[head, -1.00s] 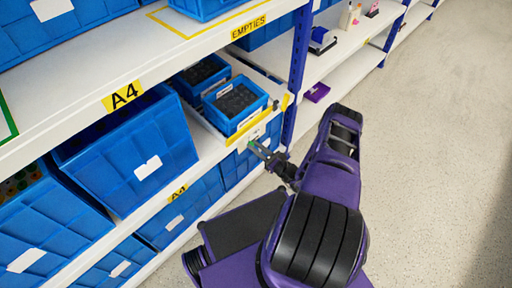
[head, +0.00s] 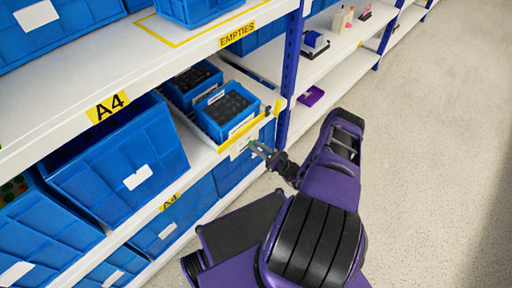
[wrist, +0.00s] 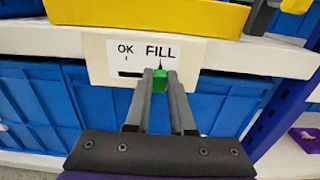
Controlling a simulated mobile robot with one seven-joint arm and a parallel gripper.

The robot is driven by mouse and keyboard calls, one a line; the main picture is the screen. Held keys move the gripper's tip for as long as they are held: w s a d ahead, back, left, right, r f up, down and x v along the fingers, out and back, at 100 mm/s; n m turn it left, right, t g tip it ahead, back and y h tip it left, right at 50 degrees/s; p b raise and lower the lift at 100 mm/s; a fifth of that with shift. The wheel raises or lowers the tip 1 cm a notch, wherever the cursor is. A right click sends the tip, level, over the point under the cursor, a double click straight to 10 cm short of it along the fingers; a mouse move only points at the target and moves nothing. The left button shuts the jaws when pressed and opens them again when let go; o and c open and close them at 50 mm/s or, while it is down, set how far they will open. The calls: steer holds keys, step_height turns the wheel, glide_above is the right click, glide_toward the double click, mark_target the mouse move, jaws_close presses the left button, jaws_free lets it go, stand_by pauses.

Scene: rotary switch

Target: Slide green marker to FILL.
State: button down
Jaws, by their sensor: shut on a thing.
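The green marker (wrist: 160,81) sits between my gripper's fingertips (wrist: 161,76) in the wrist view, just below the word FILL. My gripper is shut on it. The white label plate (wrist: 105,65) carries OK on the left and FILL on the right, with a small tick under OK and a dark pointed mark under FILL. A black slot line shows left of the fingers; the rest of the slot is hidden behind them. In the head view my gripper (head: 262,150) reaches the plate (head: 240,147) on the shelf front; the marker is small there.
A yellow tray front (wrist: 150,15) lies just above the plate. Blue bins (head: 226,111) stand on the shelf and more blue bins (wrist: 90,95) are below. A blue upright (wrist: 290,95) stands to the right. The floor (head: 420,170) at right is clear.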

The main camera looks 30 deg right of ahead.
steer(key=c, duration=0.8)
jaws_free()
steer(key=shift+d, duration=0.25)
steer(key=shift+o, duration=0.2)
steer(key=shift+s, duration=0.1)
steer(key=v, duration=1.7)
steer(key=shift+p, duration=0.3)
steer(key=shift+r, duration=0.1)
